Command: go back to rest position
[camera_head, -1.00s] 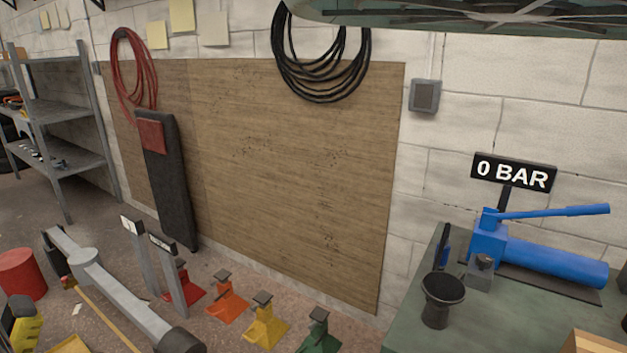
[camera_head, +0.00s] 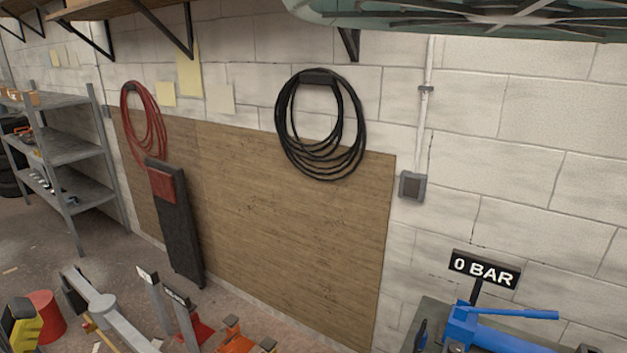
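My gripper is not clearly seen in the head view. A yellow and black shape (camera_head: 20,328) shows at the lower left edge, cut off by the frame; I cannot tell whether it is part of me. The view faces a white block wall with a wooden panel (camera_head: 290,235). I cannot tell the arm's pose from this view.
A blue hand pump (camera_head: 490,330) and a "0 BAR" sign (camera_head: 485,270) are at the lower right. Red (camera_head: 145,125) and black (camera_head: 320,125) hose coils hang on the wall. A metal shelf (camera_head: 65,150) stands left. A red cylinder (camera_head: 42,315) is on the floor.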

